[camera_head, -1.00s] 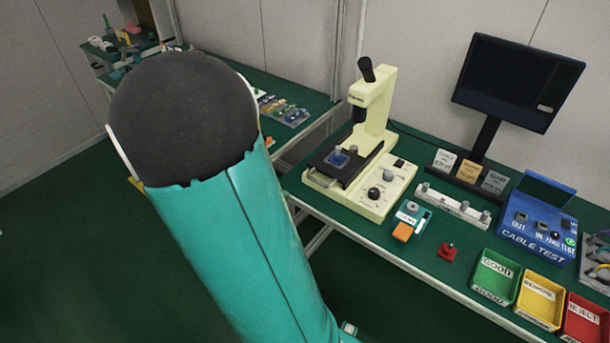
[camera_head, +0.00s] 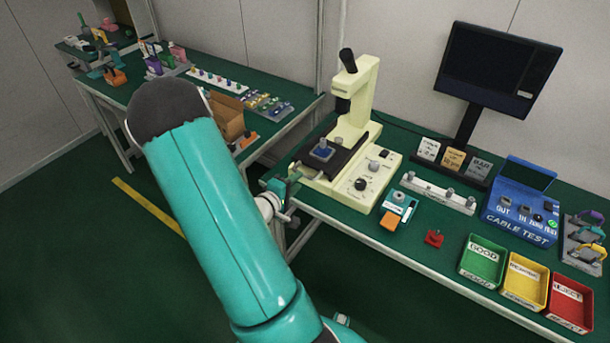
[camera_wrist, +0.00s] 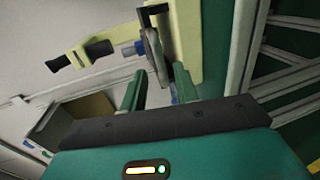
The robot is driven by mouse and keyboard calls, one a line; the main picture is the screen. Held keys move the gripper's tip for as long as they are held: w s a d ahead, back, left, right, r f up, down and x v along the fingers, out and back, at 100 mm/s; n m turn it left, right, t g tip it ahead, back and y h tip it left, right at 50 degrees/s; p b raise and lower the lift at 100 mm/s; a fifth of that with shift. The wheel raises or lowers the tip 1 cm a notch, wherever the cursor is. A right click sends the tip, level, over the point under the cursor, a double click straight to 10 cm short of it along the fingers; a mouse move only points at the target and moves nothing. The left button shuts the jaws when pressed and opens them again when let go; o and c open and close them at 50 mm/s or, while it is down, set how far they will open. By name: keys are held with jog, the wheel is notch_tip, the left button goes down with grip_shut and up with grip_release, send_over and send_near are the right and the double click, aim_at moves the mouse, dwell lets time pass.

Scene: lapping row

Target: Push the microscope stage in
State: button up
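The cream microscope (camera_head: 362,88) stands on the green bench. Its dark stage (camera_head: 338,160) sticks out toward the front left on the cream base, with a small blue block (camera_head: 321,152) on top. In the wrist view, the stage (camera_wrist: 155,52) shows tilted, just past my fingertips. My gripper (camera_head: 286,184) is at the bench's left edge, just in front of the stage's outer end. In the wrist view its two green fingers (camera_wrist: 160,72) are apart with nothing clearly between them. Whether they touch the stage cannot be told.
Right of the microscope are a small teal-and-orange device (camera_head: 396,212), a rail with grey knobs (camera_head: 438,193), a red piece (camera_head: 433,238), the blue cable tester (camera_head: 522,208) and coloured bins (camera_head: 482,262). A monitor (camera_head: 498,72) stands behind. Another bench is at left.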

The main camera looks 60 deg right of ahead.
aim_at(305, 175)
jog(key=x, duration=0.5)
jog(key=shift+d+f, duration=0.1)
jog(key=shift+d, duration=0.2)
grip_shut()
